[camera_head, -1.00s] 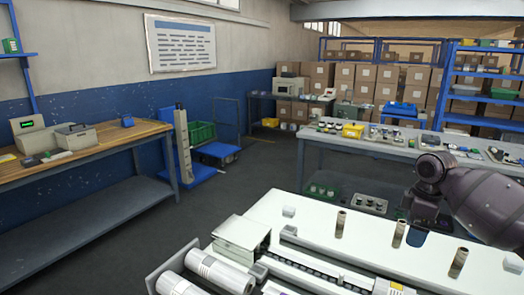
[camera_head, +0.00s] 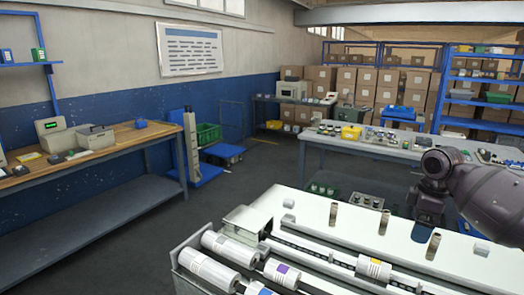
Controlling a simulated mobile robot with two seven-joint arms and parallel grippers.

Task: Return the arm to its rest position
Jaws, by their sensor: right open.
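My right arm comes in from the right edge, with its dark purple-grey links bent downward. My right gripper (camera_head: 424,219) points down above the back right part of the white machine top (camera_head: 300,205), open with nothing seen between its fingers. Its fingertips are small and dark, so their exact gap is hard to see. My left gripper is out of view.
White film rolls (camera_head: 229,248) lie along the machine's front beside a long rail (camera_head: 315,255). A grey box-like cover (camera_head: 247,219) stands at its left end. A wooden bench (camera_head: 110,140) is at left, a grey table (camera_head: 345,143) behind.

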